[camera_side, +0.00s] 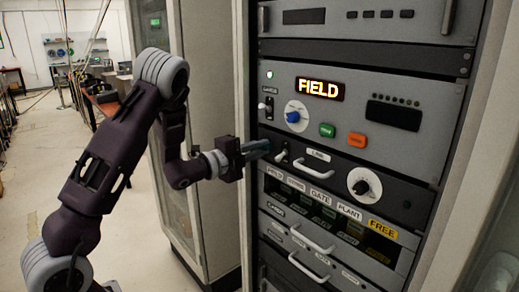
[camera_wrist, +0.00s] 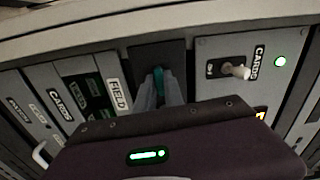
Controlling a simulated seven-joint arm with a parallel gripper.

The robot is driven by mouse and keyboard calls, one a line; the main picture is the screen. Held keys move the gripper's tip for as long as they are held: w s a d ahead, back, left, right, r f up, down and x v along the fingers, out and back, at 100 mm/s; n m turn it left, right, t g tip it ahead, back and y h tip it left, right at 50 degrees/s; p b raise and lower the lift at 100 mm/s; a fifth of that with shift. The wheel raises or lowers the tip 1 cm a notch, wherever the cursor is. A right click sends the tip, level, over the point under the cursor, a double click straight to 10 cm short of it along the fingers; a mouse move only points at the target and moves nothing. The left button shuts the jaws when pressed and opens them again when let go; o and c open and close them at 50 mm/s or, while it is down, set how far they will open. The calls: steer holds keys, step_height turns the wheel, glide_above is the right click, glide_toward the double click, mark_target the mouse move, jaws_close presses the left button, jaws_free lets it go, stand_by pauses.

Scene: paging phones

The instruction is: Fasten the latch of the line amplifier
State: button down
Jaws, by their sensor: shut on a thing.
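The line amplifier (camera_side: 335,175) is the black panel in the rack, with a white label that seems to read LINE, a pale handle (camera_side: 312,170) and a round dial (camera_side: 362,182). It also shows in the wrist view as a dark panel (camera_wrist: 150,53). My gripper (camera_side: 266,147) reaches the panel's left end from the left. In the wrist view, my gripper (camera_wrist: 159,88) is closed at that dark panel, with a teal piece showing between the fingers. It is shut on what appears to be the latch, whose shape and position are mostly hidden by the fingers.
Above is a grey unit (camera_side: 450,100) with a lit FIELD display (camera_side: 320,89), a blue knob (camera_side: 296,116), and green and orange buttons. A toggle switch (camera_wrist: 235,70) is close beside my gripper. Below are labelled slots (camera_side: 330,212) and pale handles. The aisle at left is open.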

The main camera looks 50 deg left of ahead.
steer(key=shift+n, duration=8.4)
steer(key=c, duration=1.4)
jaws_free()
steer(key=shift+c, duration=0.2)
steer(key=s, duration=0.7)
